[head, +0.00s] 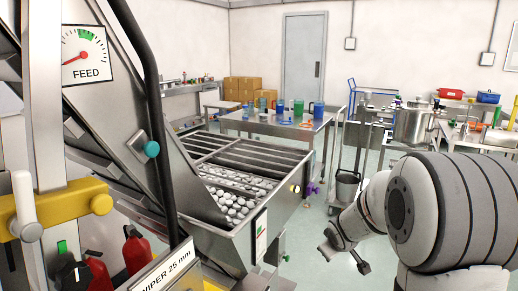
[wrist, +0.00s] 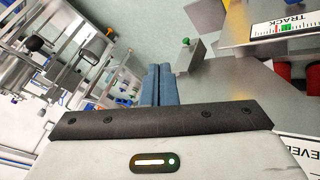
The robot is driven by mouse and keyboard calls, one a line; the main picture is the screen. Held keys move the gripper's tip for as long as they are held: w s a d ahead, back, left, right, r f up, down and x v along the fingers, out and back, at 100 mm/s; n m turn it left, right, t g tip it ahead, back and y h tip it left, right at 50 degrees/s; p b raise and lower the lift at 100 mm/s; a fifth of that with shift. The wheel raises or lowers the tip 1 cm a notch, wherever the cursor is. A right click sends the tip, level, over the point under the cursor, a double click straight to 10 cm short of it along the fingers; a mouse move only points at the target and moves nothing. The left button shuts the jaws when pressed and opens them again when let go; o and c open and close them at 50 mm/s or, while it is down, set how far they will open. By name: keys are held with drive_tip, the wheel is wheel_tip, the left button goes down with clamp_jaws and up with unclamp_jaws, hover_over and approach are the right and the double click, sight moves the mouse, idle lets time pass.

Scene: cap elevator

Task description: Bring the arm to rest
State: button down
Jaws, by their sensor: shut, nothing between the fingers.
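My gripper (wrist: 158,72) shows in the wrist view with its two blue-grey fingers side by side, shut and empty. My arm (head: 440,215) fills the lower right of the head view, its far end hanging over the floor to the right of the machine. The fingertips are too small to make out in the head view. The cap elevator's metal hopper (head: 262,215) with several pale caps (head: 235,205) stands to the left of my arm, apart from it.
A FEED gauge (head: 84,56), a yellow bracket (head: 70,208) and a teal knob (head: 152,149) are close at left. A table with coloured cups (head: 298,107) is at the back. The wrist view shows a TRACK gauge (wrist: 283,28) at upper right.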

drive_tip(key=s+a+r+m+g+p, duration=0.1)
drive_tip(key=s+a+r+m+p, duration=0.1)
drive_tip(key=s+r, duration=0.4)
drive_tip(key=s+a+r+m+g+y+p, duration=0.1)
drive_tip(key=s+r+p, duration=0.4)
drive_tip(key=s, duration=0.8)
drive_tip(key=s+a+r+m+g+p, duration=0.2)
drive_tip(key=s+a+r+m+p, duration=0.1)
drive_tip(key=s+r, duration=0.5)
drive_tip(key=shift+s+a+g+y+p, duration=0.3)
drive_tip(key=shift+s+a+g+p, duration=0.15)
drive_tip(key=shift+s, duration=0.45)
drive_tip(key=shift+a, duration=0.1)
